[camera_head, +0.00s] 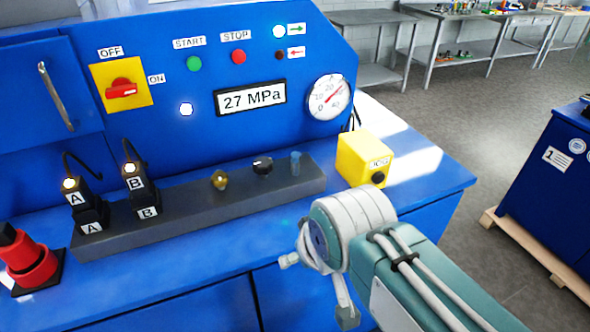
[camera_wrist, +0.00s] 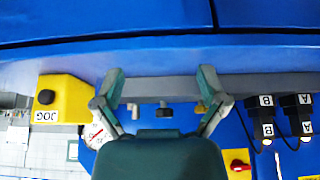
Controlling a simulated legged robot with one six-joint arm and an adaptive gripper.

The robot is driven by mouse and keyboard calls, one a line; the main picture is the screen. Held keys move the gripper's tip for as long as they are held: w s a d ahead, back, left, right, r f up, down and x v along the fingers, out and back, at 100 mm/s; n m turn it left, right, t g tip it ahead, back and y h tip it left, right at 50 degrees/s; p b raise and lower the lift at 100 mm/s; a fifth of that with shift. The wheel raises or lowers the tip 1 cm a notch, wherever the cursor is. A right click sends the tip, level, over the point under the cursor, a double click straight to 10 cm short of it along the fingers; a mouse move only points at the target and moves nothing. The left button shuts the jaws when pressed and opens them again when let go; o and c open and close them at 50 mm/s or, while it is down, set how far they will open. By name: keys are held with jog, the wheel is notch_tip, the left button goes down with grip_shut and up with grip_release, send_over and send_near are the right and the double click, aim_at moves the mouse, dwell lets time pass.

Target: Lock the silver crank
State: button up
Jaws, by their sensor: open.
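The silver crank (camera_head: 55,95) appears to be the slim metal handle on the blue door at the upper left of the head view. It sits tilted, its top leaning left, and I cannot tell its lock state. My gripper (camera_head: 318,289) is at the lower right of the head view, well away from the handle. In the wrist view my gripper (camera_wrist: 162,75) has its two fingers spread wide with nothing held, facing the dark block.
A yellow JOG box (camera_head: 362,160) stands right. A red-and-black device (camera_head: 28,262) stands left. The gauge panel (camera_head: 250,98) rises behind.

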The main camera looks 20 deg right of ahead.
jog(key=c, duration=0.5)
jog(key=shift+w+r, duration=0.2)
jog(key=shift+r, duration=0.1)
jog(key=c, duration=0.5)
jog(key=w+r+n+g, duration=0.1)
jog(key=w+r+n, duration=0.1)
jog(key=w, duration=0.1)
jog(key=w+r+n+g+h, duration=0.1)
jog(key=w+r+n, duration=0.2)
jog(key=w+r+n+g, duration=0.1)
jog(key=w+r+n, duration=0.1)
jog(key=w, duration=0.1)
jog(key=shift+d+r+n+h, duration=0.15)
jog(key=shift+d+n+h, duration=0.15)
jog(key=shift+n, duration=0.1)
grip_shut()
jog(key=shift+w+a+r+n+g+h, duration=0.15)
jog(key=shift+w+r+n+g+h, duration=0.45)
jog(key=shift+w+n, duration=1.05)
jog(key=shift+w+a+r+n+g+h, duration=0.3)
jog(key=shift+w+r+n+g, duration=0.6)
jog(key=shift+w, duration=1.2)
jog(key=shift+w+a+r+n+g+h, duration=0.15)
jog(key=shift+w+r+n+h, duration=0.4)
jog(key=shift+w+n, duration=1.2)
jog(key=shift+w+d, duration=0.1)
jog(key=shift+w, duration=0.05)
